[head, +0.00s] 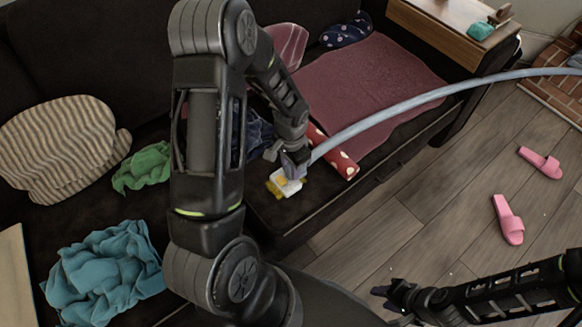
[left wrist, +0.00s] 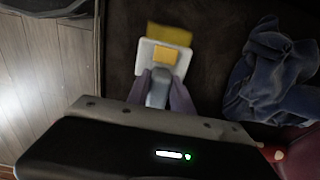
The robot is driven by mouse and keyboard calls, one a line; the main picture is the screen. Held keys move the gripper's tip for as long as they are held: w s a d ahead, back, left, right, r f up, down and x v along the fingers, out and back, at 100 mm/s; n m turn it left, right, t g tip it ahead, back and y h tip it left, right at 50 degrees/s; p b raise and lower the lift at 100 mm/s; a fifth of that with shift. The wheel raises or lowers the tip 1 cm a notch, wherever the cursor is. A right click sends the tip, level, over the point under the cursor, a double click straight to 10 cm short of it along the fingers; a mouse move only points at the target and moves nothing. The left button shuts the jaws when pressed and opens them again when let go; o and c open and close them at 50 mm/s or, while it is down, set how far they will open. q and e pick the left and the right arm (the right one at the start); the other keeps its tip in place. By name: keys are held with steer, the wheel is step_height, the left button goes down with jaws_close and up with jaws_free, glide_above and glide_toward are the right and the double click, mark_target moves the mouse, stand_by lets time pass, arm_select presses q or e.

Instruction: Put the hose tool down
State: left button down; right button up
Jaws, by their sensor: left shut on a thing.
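The hose tool has a white head with yellow parts (head: 285,187) and a long grey hose (head: 400,108) that runs off to the upper right. My left gripper (head: 294,164) is shut on the tool just behind its head, over the front edge of the dark sofa seat. In the left wrist view the white and yellow head (left wrist: 165,54) sticks out beyond the fingers of my left gripper (left wrist: 160,88). I cannot tell whether the head touches the seat. My right gripper (head: 392,304) is open and empty, low over the wooden floor.
On the sofa (head: 262,215) lie a striped cushion (head: 60,145), a green cloth (head: 143,167), a teal cloth (head: 103,272), a red polka-dot roll (head: 333,155) and a dark red blanket (head: 365,85). Dark blue clothing (left wrist: 275,75) lies beside the tool. Pink slippers (head: 508,220) lie on open floor.

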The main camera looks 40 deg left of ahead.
arm_select(q)
steer(key=c, duration=1.1)
jaws_free()
steer(key=shift+r+p, duration=0.25)
steer(key=shift+p, duration=0.05)
step_height(320, 180, up, 12)
steer(key=shift+f+p, duration=0.15)
steer(key=shift+p, duration=0.85)
